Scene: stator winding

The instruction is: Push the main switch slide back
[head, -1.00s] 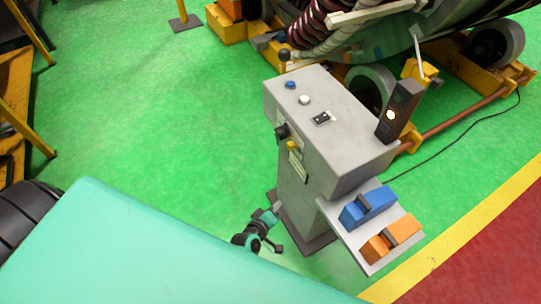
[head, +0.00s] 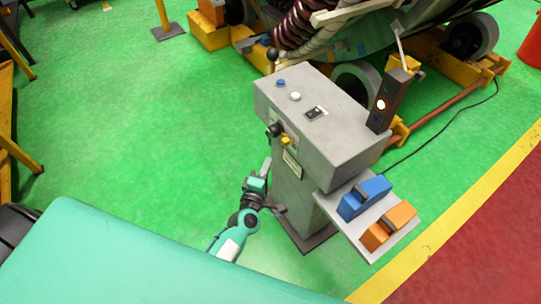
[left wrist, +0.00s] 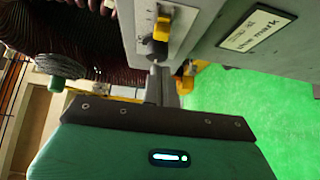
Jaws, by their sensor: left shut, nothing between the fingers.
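The grey control pedestal (head: 325,120) stands ahead of me. On its front face are a black knob (head: 275,129) and a small yellow part (head: 286,141), which looks like the switch slide. In the left wrist view the yellow part (left wrist: 163,22) sits on a marked plate at the top, with a dark knob-like part (left wrist: 155,48) just below it. My left gripper (head: 266,165) is shut and empty, pointing up beside the pedestal's front, lower than the yellow part. In the left wrist view its fingertips (left wrist: 158,75) are close to the dark part; contact cannot be told. My right gripper is not in view.
A label plate (left wrist: 257,28) is beside the switch. A shelf on the pedestal bears a blue block (head: 364,197) and an orange block (head: 389,226). A signal lamp (head: 381,104) is lit. Yellow-framed machinery (head: 470,60) stands behind.

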